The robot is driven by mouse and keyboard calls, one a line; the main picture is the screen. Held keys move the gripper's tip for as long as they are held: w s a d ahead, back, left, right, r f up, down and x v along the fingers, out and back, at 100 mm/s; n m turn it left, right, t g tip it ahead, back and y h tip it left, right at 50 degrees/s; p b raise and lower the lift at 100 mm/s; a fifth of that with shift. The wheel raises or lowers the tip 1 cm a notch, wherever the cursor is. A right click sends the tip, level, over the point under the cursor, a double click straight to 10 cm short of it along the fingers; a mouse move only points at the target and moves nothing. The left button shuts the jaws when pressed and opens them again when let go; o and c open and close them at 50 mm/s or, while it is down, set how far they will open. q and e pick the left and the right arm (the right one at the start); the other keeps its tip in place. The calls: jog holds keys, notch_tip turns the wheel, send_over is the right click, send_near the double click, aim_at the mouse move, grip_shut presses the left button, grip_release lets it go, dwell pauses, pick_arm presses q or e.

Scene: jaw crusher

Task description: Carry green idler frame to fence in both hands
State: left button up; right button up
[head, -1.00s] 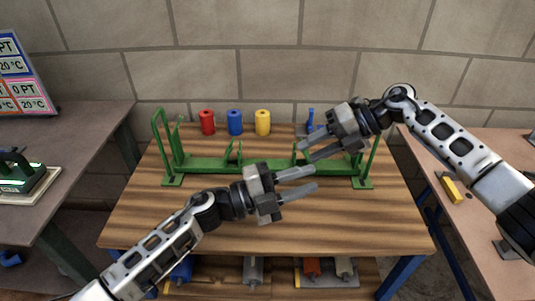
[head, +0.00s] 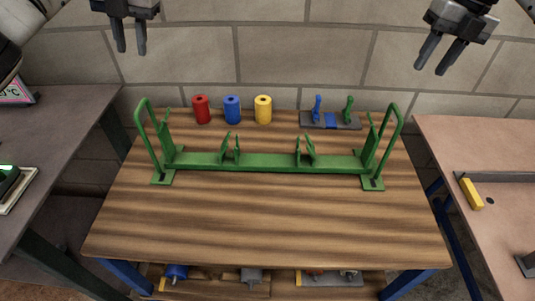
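The green idler frame (head: 265,162) stands on the wooden table (head: 265,222), spanning most of its width. It has a long crossbar, two small upright brackets near the middle, a foot plate at each end and a tall looped handle at each end. My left gripper (head: 132,50) is at the upper left, fingers apart and empty, above and apart from the frame's left handle. My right gripper (head: 440,62) is at the upper right, open and empty, above and to the right of the right handle. I cannot make out a fence.
Red (head: 201,109), blue (head: 232,109) and yellow (head: 263,109) cylinders stand behind the frame, beside a grey plate (head: 345,125) with blue and green pieces. Side tables flank the wooden one. Its front half is bare. A block wall is behind.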

aim_at(142, 101)
pick_arm(q)
jog(key=shift+f, duration=0.1)
pick_arm(e)
jog(key=shift+f, duration=0.1)
